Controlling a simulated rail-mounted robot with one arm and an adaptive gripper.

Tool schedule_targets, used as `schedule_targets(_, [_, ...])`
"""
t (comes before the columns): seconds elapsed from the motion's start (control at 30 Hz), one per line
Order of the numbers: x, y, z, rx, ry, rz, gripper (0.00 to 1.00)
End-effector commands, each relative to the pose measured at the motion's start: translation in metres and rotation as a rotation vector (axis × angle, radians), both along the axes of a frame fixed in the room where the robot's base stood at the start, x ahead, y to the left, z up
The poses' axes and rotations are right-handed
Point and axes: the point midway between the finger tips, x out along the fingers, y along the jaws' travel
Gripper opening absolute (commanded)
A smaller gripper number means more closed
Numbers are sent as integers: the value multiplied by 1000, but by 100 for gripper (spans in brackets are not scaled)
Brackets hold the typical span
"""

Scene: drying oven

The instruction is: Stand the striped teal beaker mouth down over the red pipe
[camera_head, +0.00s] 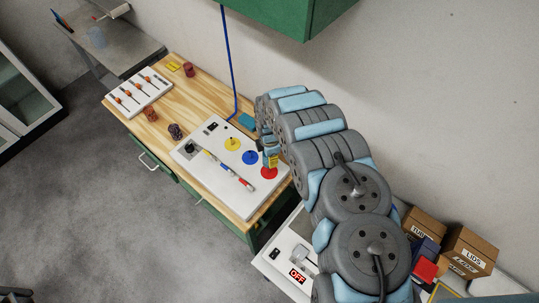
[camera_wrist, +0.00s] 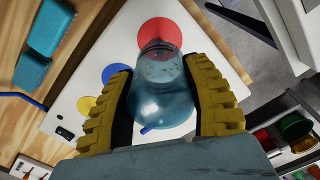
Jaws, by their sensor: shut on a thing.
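In the wrist view a see-through teal beaker (camera_wrist: 160,100) sits between the yellow ridged fingers of my gripper (camera_wrist: 160,68), which is shut on it. Its narrower end points at the red disc (camera_wrist: 172,27) on the white board. I cannot make out a separate upright red pipe; the beaker and fingers cover part of that spot. Whether the beaker touches the board is unclear.
The white board (camera_head: 205,168) also has a yellow disc (camera_head: 233,144), a blue disc (camera_head: 250,157) and several markers (camera_head: 228,170). A dark patterned cup (camera_head: 175,131) and red cups stand left on the wooden bench. A green cabinet (camera_head: 285,15) hangs above. Boxes (camera_head: 470,252) lie right.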

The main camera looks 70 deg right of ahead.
Motion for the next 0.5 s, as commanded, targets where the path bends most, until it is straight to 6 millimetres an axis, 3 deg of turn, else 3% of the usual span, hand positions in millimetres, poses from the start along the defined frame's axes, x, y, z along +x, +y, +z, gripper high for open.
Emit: schedule_targets(0.5, [1, -1, -35, -2, -2, 0, 27])
